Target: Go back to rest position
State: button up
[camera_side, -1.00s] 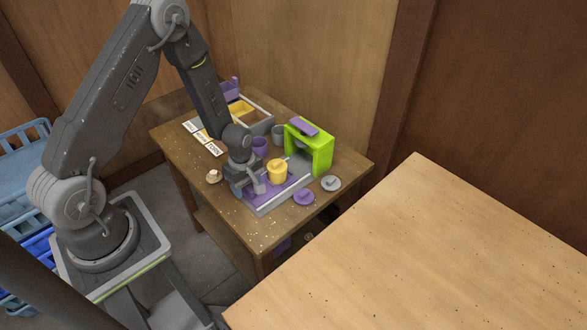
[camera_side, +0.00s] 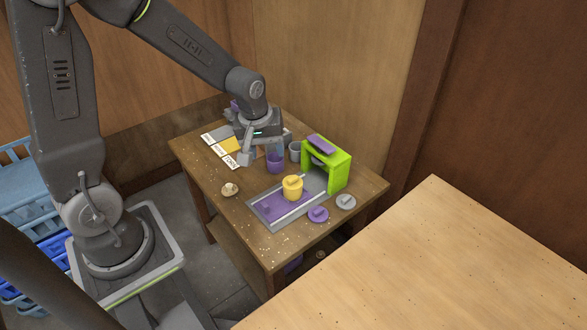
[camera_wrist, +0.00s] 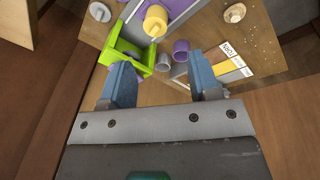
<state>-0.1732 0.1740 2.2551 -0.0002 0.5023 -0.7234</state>
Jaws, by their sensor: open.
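My gripper (camera_side: 262,154) is open and empty, raised above the back of the small wooden table near the purple cup (camera_side: 275,163). In the wrist view my gripper (camera_wrist: 161,78) shows two blue-grey fingers wide apart with nothing between their tips. The yellow lidded pot (camera_side: 293,187) stands upright on the purple and grey tray (camera_side: 264,209), well clear of the fingers. The compartment box at the back is partly hidden behind my gripper in the side view.
A green stand (camera_side: 340,172) with a purple block on top is right of the cups. A bare wooden table (camera_side: 450,260) is front right.

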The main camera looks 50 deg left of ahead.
jog(key=s+d+r+m+t, duration=0.1)
jog(key=s+d+r+m, duration=0.2)
jog(key=s+r+m, duration=0.2)
jog(key=s+d+r+m+t, duration=0.2)
jog(key=s+r+m, duration=0.3)
jog(key=s+r, duration=0.5)
jog(key=shift+d+r, duration=0.2)
jog(key=shift+d, duration=0.35)
jog(key=shift+c, duration=0.4)
